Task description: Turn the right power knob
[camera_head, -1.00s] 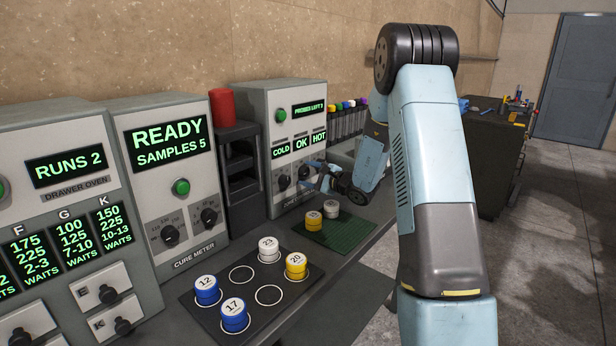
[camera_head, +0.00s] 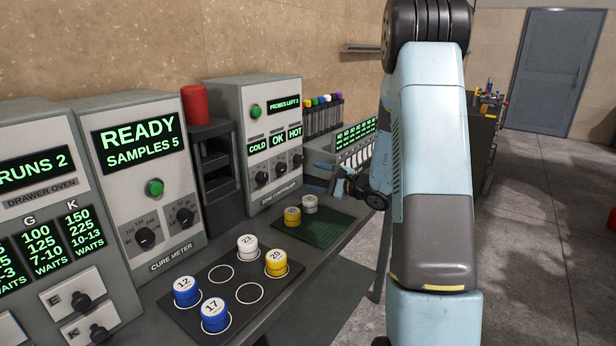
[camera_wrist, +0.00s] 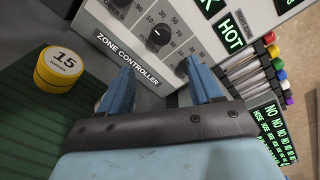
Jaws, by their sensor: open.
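The grey zone controller (camera_head: 270,200) stands at the back of the bench, with COLD, OK and HOT signs above three dark knobs. My gripper (camera_head: 319,174) is open and empty, just right of the panel. In the wrist view the panel lies beyond the fingertips (camera_wrist: 160,74). There the middle knob (camera_wrist: 157,39) shows plainly, and the right knob is partly hidden by the right finger. I cannot tell the exact gap to the panel.
A green mat (camera_head: 318,229) with a yellow and a white puck lies before the controller. A dark tray (camera_head: 195,305) with several numbered pucks is nearer. The cure meter (camera_head: 137,180) stands left, and colored-capped tubes (camera_head: 322,115) stand behind. Open floor is at right.

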